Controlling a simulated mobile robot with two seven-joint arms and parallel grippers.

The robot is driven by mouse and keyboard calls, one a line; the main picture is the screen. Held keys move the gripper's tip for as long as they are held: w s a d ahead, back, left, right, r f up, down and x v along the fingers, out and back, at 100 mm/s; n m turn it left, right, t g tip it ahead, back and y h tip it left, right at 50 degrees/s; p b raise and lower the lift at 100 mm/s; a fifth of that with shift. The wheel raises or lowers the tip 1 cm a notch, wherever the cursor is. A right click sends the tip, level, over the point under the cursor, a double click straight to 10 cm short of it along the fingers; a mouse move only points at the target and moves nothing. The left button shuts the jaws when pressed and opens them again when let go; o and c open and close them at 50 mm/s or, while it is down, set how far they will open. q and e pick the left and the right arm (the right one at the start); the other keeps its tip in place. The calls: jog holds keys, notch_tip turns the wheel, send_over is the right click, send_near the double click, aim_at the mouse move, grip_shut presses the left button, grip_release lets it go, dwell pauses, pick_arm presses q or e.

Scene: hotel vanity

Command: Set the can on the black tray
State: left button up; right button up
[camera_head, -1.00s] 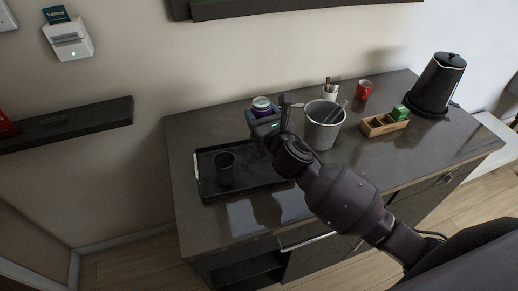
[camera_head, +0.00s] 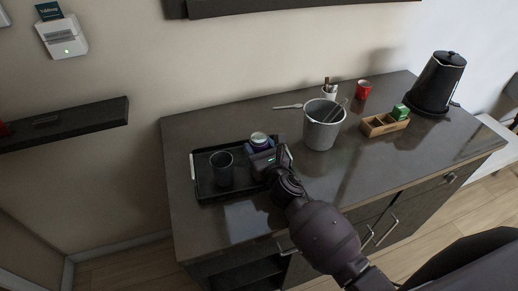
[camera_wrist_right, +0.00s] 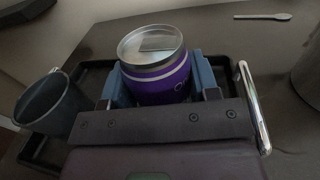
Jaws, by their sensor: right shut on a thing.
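The can (camera_head: 259,138) is purple with a silver top. It stands upright between the blue fingers of my right gripper (camera_head: 262,152), which is shut on it. The wrist view shows the can (camera_wrist_right: 157,75) clasped from both sides. The black tray (camera_head: 242,178) lies on the left part of the counter. The can is over the tray's right part; its base is hidden by the gripper, so I cannot tell whether it touches the tray. My left gripper is not in view.
A dark cup (camera_head: 220,172) stands on the tray, left of the can.

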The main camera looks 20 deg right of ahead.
jog(key=shift+f, duration=0.15)
jog(key=o, duration=1.1)
jog(key=shift+s+r, duration=0.1)
jog(key=shift+r, duration=0.15)
jog(key=s, duration=0.3)
jog(key=s+d, duration=0.1)
jog(key=s, duration=0.7)
jog(key=shift+s+d+b, duration=0.15)
jog(key=shift+d+b, duration=0.05)
jog(key=shift+b, duration=0.1)
jog(key=shift+s, duration=0.2)
jog(key=shift+s, duration=0.1)
